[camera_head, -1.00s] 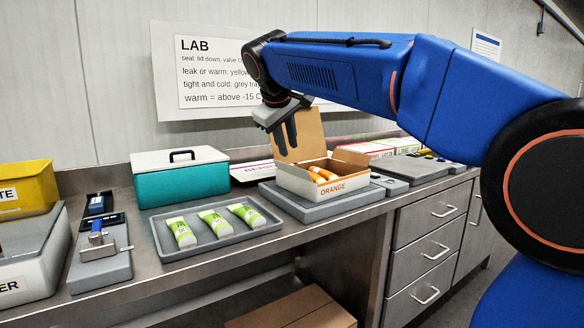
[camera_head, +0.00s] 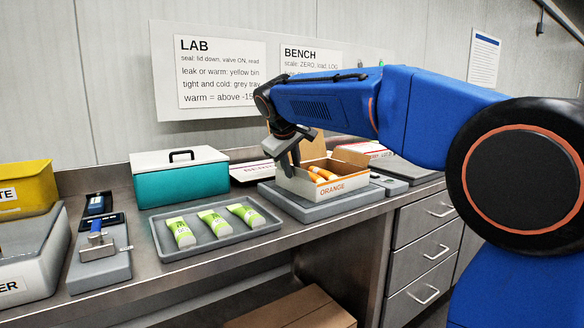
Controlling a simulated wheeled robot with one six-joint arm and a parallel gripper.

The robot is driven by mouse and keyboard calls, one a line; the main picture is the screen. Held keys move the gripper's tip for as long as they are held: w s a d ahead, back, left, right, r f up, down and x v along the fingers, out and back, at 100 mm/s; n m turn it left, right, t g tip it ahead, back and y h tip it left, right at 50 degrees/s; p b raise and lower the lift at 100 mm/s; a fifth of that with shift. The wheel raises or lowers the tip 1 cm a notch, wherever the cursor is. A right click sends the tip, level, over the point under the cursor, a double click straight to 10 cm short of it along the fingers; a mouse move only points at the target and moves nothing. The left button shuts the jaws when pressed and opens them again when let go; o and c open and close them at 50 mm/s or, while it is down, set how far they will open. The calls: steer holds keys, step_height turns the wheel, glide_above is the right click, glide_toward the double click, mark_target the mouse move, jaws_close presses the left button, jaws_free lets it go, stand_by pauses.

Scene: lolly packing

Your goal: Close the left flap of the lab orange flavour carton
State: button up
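The orange flavour carton (camera_head: 331,186) stands open on a grey platform, with its ORANGE label facing me. Orange lollies (camera_head: 322,174) show inside. A tan flap (camera_head: 350,157) stands out at its right side. A raised tan cardboard panel (camera_head: 313,146) shows at the back left, partly hidden behind my arm and gripper; I cannot tell if it is the left flap. My gripper (camera_head: 289,168) points down at the carton's left edge. Its fingers overlap in this view, so their opening and any contact with the carton cannot be told.
A grey tray (camera_head: 165,250) with green-white tubes lies left of the carton. A teal box (camera_head: 180,182) with a white lid stands behind it. The carton rests on a grey platform (camera_head: 300,208). Further left are a blue-handled device (camera_head: 100,262) and a yellow bin (camera_head: 25,188).

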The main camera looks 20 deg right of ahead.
mark_target(294, 175)
jaws_close()
steer(key=shift+d, duration=0.15)
steer(key=y, duration=0.1)
steer(key=d+g+y, duration=0.1)
steer(key=shift+w+r+m+y, duration=0.25)
steer(key=shift+m+y, duration=0.05)
steer(key=shift+m, duration=0.1)
steer(key=y, duration=0.1)
steer(key=d+g+y, duration=0.1)
steer(key=y, duration=0.1)
steer(key=shift+w+d+m+g, duration=0.15)
steer(key=shift+w+m+g, duration=0.15)
steer(key=y, duration=0.1)
steer(key=d+g+y, duration=0.1)
steer(key=m+y, duration=0.1)
steer(key=y, duration=0.1)
steer(key=shift+w+d+f+g, duration=0.25)
steer(key=shift+w+g, duration=0.05)
steer(key=y, duration=0.1)
steer(key=g+y, duration=0.1)
steer(key=d+f+m+y, duration=0.1)
steer(key=y, duration=0.1)
steer(key=shift+w, duration=0.25)
jaws_free()
steer(key=shift+s+a+r, duration=0.1)
